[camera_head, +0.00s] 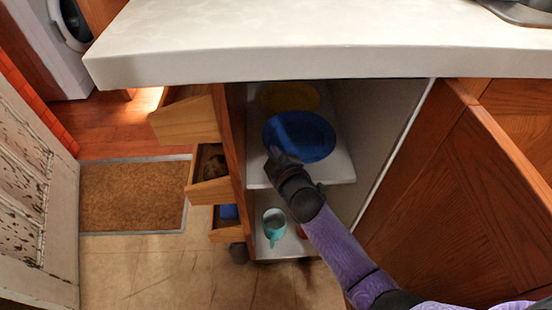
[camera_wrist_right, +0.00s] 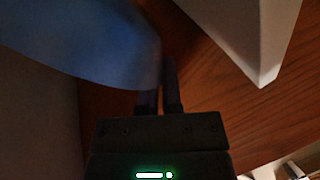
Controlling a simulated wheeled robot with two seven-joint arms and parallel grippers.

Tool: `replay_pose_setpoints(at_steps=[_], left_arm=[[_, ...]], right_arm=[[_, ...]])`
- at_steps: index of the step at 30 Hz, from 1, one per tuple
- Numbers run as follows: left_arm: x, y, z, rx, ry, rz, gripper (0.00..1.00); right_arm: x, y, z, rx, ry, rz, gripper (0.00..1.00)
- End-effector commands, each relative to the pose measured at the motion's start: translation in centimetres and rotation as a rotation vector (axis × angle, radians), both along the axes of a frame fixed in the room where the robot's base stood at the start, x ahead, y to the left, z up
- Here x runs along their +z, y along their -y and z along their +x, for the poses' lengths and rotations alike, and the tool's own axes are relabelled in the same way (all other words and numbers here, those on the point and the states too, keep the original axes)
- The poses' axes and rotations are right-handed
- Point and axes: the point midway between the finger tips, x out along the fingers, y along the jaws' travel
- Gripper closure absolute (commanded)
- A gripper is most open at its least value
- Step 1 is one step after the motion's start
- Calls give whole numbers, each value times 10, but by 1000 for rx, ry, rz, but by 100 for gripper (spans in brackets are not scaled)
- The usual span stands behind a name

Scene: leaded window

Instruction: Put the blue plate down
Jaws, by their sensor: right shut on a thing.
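The blue plate (camera_head: 312,142) is inside the open cabinet, at the level of the upper white shelf (camera_head: 341,172). My right gripper (camera_head: 276,156) is shut on the plate's near left rim. In the right wrist view the plate (camera_wrist_right: 85,40) is a dark blue shape at the upper left, its edge at the closed fingers (camera_wrist_right: 162,92). I cannot tell whether the plate touches the shelf. My left gripper is not in view.
A yellow plate (camera_head: 290,94) lies behind the blue one on the upper shelf. A teal mug (camera_head: 273,224) stands below, beside a partly hidden red item (camera_head: 302,232). Open drawers (camera_head: 208,188) are left, a wooden door (camera_head: 470,190) right. The white countertop (camera_head: 320,40) overhangs.

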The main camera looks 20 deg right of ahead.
Motion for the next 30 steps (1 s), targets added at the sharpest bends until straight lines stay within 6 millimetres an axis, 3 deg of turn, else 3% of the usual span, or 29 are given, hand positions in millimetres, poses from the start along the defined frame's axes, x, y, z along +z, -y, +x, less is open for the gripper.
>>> replay_pose_setpoints(at_steps=[1, 5, 9, 15, 18, 26, 30], left_arm=[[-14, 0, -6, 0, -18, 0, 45], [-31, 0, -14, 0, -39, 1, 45], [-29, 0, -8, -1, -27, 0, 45], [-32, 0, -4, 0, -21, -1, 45], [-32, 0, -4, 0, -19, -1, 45], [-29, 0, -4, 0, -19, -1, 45], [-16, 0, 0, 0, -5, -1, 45]], right_arm=[[-20, 0, 0, 1, -6, -1, 100], [-43, 0, 0, 1, -4, -1, 100], [-35, 0, 0, 1, 4, -1, 100], [-38, 0, 0, 1, 3, -1, 100], [-38, 0, 0, 0, 3, 0, 80], [-34, 0, 0, 0, 3, 0, 80], [-25, 0, -16, 0, 4, 2, 80]])
